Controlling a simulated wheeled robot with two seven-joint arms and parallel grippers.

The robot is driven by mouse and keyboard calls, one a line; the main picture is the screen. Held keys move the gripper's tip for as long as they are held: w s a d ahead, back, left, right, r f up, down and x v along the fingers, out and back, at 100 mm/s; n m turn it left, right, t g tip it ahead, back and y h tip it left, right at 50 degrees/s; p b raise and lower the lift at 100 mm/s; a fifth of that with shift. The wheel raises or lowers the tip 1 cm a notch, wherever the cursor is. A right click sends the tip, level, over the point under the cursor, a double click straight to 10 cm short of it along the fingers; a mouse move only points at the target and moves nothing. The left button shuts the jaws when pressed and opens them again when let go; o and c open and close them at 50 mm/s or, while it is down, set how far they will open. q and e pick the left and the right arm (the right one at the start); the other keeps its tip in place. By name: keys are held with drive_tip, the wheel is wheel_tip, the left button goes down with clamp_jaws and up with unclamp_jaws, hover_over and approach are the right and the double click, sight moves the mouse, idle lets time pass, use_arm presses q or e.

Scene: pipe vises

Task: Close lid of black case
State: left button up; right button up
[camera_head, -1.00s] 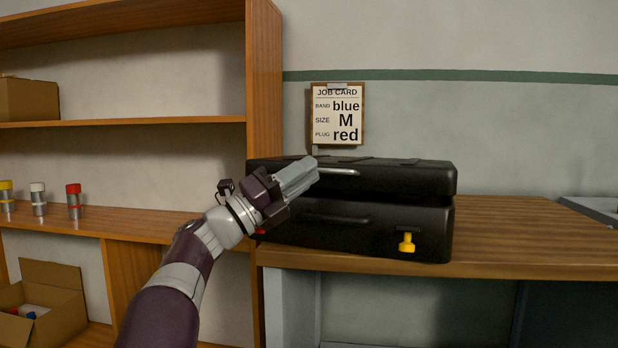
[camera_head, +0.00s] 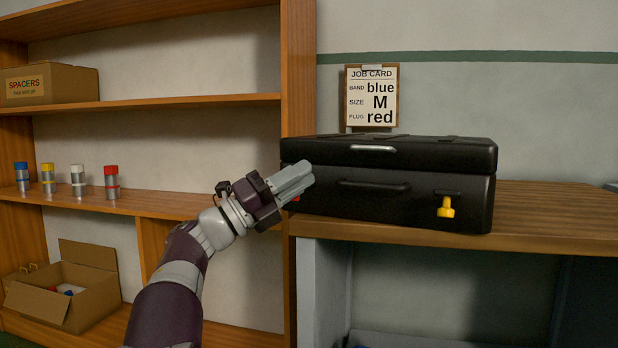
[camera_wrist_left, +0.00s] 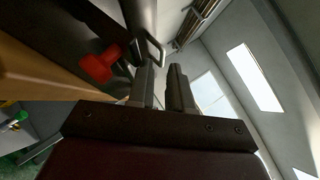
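The black case (camera_head: 390,208) stands on the wooden bench, and its lid (camera_head: 450,155) lies level over the body. A thin dark seam runs between them; I cannot tell if the lid is fully seated. A light metal handle (camera_head: 373,148) is on the lid's front, and a yellow latch (camera_head: 446,206) hangs at the front right. My left gripper (camera_head: 306,173) is in front of the case's left end, at about seam height, its fingers close together. The left wrist view shows a narrow, empty gap between the fingers (camera_wrist_left: 163,72). A red part (camera_wrist_left: 98,66) is beside them. My right gripper is out of view.
A shelf (camera_head: 150,104) at left holds a spacers box (camera_head: 50,85), several banded cylinders and an open carton (camera_head: 88,286). A job card (camera_head: 371,97) hangs behind the case. The bench top (camera_head: 560,205) is clear right of the case.

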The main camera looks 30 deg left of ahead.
use_arm(q)
drive_tip(key=shift+s+a+f+b, duration=0.3)
drive_tip(key=shift+a+f+b, duration=0.1)
drive_tip(key=shift+a+f, duration=0.2)
drive_tip(key=shift+s+a+f+b, duration=0.25)
drive_tip(key=shift+a+f+b, duration=0.15)
drive_tip(key=shift+a+f, duration=0.15)
